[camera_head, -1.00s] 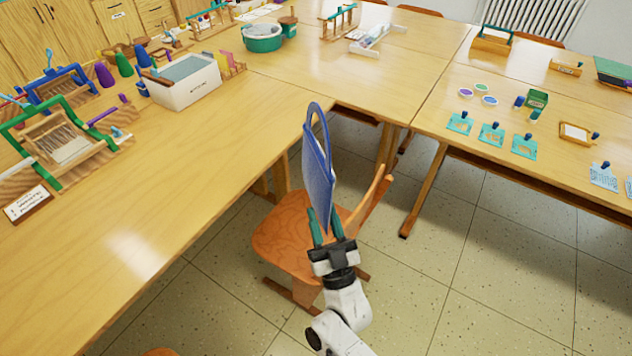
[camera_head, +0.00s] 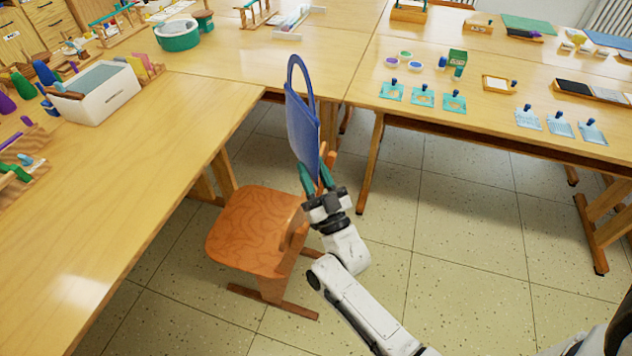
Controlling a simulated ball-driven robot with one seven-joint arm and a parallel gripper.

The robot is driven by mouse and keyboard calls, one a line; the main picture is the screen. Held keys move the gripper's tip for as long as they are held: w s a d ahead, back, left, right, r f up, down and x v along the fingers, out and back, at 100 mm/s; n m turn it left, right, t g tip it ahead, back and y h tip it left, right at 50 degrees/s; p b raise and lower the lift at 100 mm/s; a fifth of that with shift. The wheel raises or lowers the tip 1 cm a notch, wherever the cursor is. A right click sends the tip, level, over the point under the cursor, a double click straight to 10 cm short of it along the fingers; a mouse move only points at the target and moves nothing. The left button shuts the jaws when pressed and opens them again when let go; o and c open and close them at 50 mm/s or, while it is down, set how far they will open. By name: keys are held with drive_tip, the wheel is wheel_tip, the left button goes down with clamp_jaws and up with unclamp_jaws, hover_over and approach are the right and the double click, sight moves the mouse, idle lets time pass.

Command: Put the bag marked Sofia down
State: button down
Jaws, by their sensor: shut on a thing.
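A blue bag (camera_head: 301,130) with a looped handle at its top is held upright, seen nearly edge-on. No name can be read on it from this side. My gripper (camera_head: 316,178) is shut on the lower part of the bag, with a green finger on each side. The gripper and bag are in the middle of the view, in front of the wooden chair (camera_head: 250,228) and the gap between the tables.
A long wooden table (camera_head: 150,165) runs along the left, with a white box (camera_head: 98,105) on it; its near part is bare. The right table (camera_head: 390,117) carries teal cards (camera_head: 422,98), small pots and a green carton (camera_head: 457,62). Tiled floor (camera_head: 440,230) lies open at right.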

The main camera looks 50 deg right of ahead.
drive_tip(key=w+d+f+b, duration=0.1)
drive_tip(key=d+f, duration=0.2)
drive_tip(key=f, duration=0.4)
drive_tip(key=shift+d, duration=0.15)
drive_tip(key=shift+f+b, duration=0.15)
drive_tip(key=shift+b, duration=0.2)
drive_tip(key=c, duration=0.8)
unclamp_jaws()
drive_tip(key=b+v, duration=0.2)
drive_tip(key=v, duration=1)
